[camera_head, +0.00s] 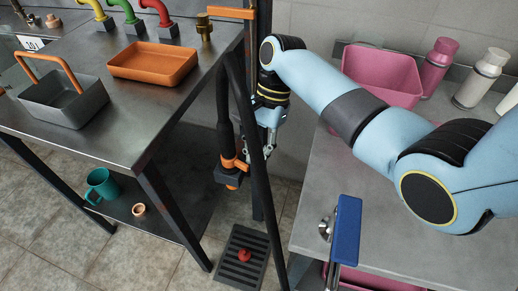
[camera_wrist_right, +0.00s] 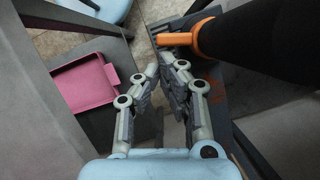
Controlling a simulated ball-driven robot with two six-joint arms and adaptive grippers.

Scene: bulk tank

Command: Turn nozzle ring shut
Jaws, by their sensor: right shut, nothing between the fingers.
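The nozzle hangs on a thick black hose (camera_head: 225,110) between the metal table and the right counter. Its orange ring (camera_head: 236,163) has a tab sticking out toward my right gripper (camera_head: 269,149). In the right wrist view the orange ring (camera_wrist_right: 198,37) circles the black hose, and its tab (camera_wrist_right: 172,40) points left. My right gripper (camera_wrist_right: 163,68) is shut and empty, with its fingertips close to the tab; I cannot tell whether they touch. A black post partly hides the gripper in the head view. My left gripper is not in view.
A floor drain (camera_head: 243,257) with a red object (camera_head: 244,254) lies below. The metal table holds an orange tray (camera_head: 153,66) and a grey basket (camera_head: 65,103). The right counter holds a pink bin (camera_head: 385,75) and bottles. A blue handle (camera_head: 346,230) stands at its near edge.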

